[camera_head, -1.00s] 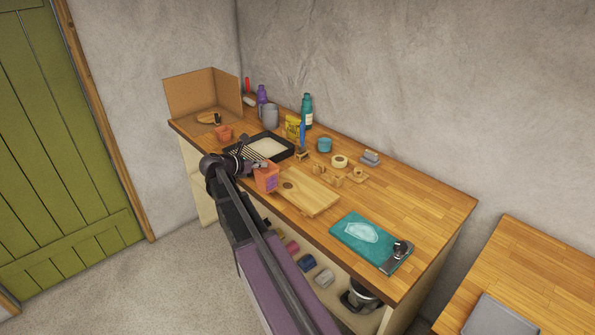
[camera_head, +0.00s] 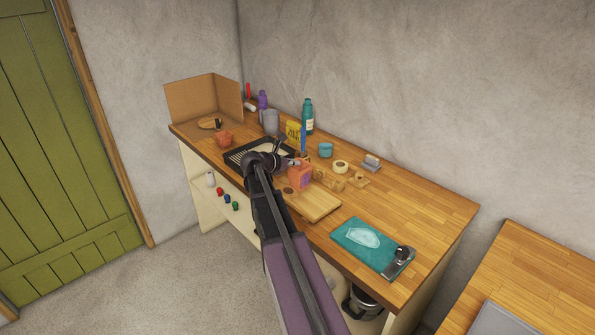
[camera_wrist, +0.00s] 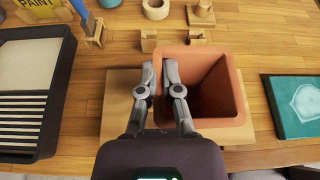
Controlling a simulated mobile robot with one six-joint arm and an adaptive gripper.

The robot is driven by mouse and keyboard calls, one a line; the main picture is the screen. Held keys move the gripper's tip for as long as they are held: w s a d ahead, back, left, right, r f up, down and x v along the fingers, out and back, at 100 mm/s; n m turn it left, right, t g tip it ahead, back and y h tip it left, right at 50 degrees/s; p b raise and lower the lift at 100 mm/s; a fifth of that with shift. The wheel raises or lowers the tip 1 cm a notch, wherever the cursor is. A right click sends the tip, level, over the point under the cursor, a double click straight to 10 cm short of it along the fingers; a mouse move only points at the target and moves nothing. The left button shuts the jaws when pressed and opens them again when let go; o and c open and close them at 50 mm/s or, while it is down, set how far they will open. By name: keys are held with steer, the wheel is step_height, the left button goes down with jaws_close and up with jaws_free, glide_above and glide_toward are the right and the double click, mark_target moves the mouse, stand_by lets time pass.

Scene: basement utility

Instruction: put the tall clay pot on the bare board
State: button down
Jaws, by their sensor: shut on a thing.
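The tall clay pot (camera_head: 299,176) is orange terracotta with a square, open mouth, and a purple mark shows on its side. My gripper (camera_head: 291,162) is shut on the pot's left wall. In the wrist view my gripper (camera_wrist: 161,75) has one finger inside the mouth and one outside, and the pot (camera_wrist: 222,95) looks upright. The bare board (camera_head: 316,206) is pale wood on the workbench. In the wrist view the board (camera_wrist: 117,95) shows on both sides beneath the pot. I cannot tell whether the pot touches it.
A black paint tray (camera_head: 238,156) lies left of the board, and a teal book (camera_head: 360,240) lies to its right. Small wooden blocks (camera_wrist: 148,41) and a tape roll (camera_head: 340,166) are behind it. A smaller clay pot (camera_head: 224,139) stands near the cardboard screen (camera_head: 203,97).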

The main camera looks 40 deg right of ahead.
mark_target(299, 170)
steer(key=shift+s+d, duration=0.1)
steer(key=shift+d, duration=0.4)
steer(key=shift+d+f+b, duration=0.2)
steer(key=shift+f+b, duration=0.15)
step_height(299, 170, down, 3)
steer(key=b, duration=0.3)
steer(key=shift+a+f, duration=0.1)
steer(key=c, duration=0.8)
jaws_free()
